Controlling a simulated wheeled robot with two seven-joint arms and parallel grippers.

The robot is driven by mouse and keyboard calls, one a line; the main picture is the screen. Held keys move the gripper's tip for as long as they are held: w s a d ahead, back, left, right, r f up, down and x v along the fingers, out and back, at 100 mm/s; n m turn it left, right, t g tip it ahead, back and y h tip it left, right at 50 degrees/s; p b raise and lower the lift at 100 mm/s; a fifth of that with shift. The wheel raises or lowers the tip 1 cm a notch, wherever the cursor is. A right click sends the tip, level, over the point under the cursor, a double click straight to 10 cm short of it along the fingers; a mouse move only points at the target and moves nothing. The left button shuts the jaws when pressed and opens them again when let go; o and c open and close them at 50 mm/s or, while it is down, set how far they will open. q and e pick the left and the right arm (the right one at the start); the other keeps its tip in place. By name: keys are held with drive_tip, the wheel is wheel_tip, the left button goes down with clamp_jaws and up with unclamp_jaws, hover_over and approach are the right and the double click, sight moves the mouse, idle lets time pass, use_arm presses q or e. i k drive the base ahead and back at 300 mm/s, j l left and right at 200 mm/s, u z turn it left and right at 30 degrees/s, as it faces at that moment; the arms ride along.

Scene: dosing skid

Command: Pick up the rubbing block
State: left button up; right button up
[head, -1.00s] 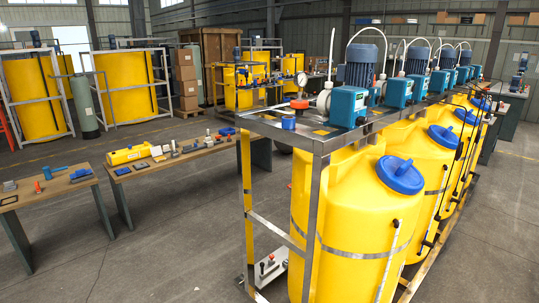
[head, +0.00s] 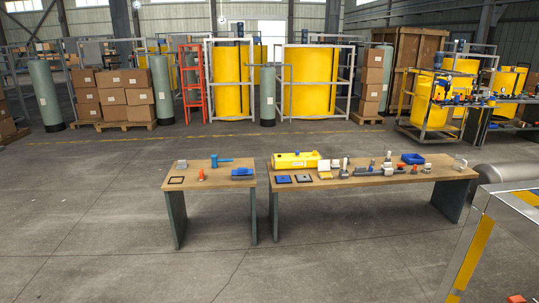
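I cannot tell for sure which item is the rubbing block. On the small wooden table (head: 215,182) ahead there is a small grey block (head: 181,164) at the back left and a blue and grey block-like item (head: 242,174) at the right. Both are too small for detail. Neither of my grippers is in view.
The small table also holds a blue mallet (head: 220,161), a dark square frame (head: 176,180) and an orange-red item (head: 201,174). A longer table (head: 350,181) with several parts stands to its right. A metal frame (head: 490,215) fills the lower right. The floor ahead is clear.

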sight(335, 165)
drive_tip(key=i+u, duration=0.15)
drive_tip(key=i, duration=1.55)
drive_tip(key=i+z, duration=0.35)
drive_tip(key=i, duration=0.2)
drive_tip(key=i+z, duration=0.35)
drive_tip(key=i, duration=0.25)
drive_tip(key=i+j+z, duration=0.35)
drive_tip(key=i, duration=0.2)
drive_tip(key=i+l+z, duration=0.25)
drive_tip(key=z, duration=0.15)
drive_tip(key=i+l+z, duration=0.1)
drive_tip(key=i+z, duration=0.75)
drive_tip(key=i+j+z, duration=0.15)
drive_tip(key=i+z, duration=0.25)
drive_tip(key=i+u, duration=0.2)
drive_tip(key=i, duration=0.2)
drive_tip(key=i+l+u, duration=0.2)
drive_tip(key=i, duration=0.2)
drive_tip(key=i+l+u, duration=0.2)
drive_tip(key=i, duration=0.2)
drive_tip(key=u, duration=1.9)
